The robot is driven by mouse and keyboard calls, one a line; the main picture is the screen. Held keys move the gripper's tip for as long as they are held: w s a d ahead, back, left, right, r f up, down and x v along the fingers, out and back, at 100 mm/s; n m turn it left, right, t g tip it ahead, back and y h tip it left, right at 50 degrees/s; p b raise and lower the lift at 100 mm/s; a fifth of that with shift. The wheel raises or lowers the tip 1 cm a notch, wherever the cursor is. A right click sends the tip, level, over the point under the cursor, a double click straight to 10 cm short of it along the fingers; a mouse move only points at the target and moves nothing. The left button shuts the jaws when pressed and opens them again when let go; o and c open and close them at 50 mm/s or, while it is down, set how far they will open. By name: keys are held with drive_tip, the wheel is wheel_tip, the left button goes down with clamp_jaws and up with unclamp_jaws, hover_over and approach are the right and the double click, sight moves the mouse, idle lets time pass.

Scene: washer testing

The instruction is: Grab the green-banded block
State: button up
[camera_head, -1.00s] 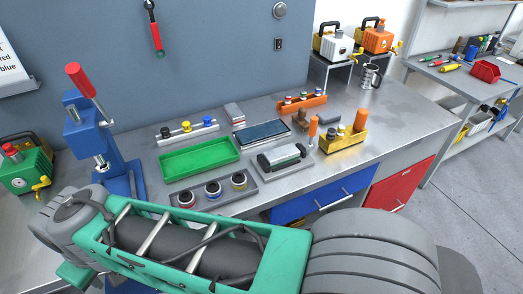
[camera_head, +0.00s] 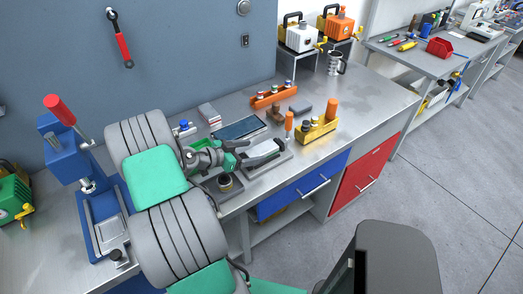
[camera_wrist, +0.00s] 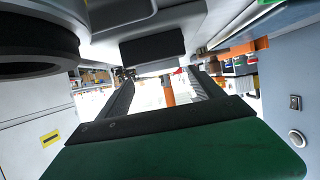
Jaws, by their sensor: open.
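My gripper (camera_head: 271,152) is open over the small grey tray (camera_head: 281,162) at the front of the bench. In the wrist view its two dark fingers (camera_wrist: 163,77) stand apart, with a gap between them. A dark block (camera_wrist: 152,48) shows above this gap in that view, and no finger clearly touches it. I see no green band on it, so I cannot tell whether it is the green-banded block. In the head view my gripper and arm hide much of what lies on the tray.
A dark flat screen (camera_head: 240,129) lies behind. An orange rack (camera_head: 274,95) stands farther back. A blue press (camera_head: 66,150) is at left.

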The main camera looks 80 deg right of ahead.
sight(262, 149)
drive_tip(key=p+x, duration=0.2)
drive_tip(key=x, duration=0.3)
drive_tip(key=shift+d, duration=0.25)
drive_tip(key=shift+c, duration=0.4)
clamp_jaws()
drive_tip(key=shift+r, duration=0.1)
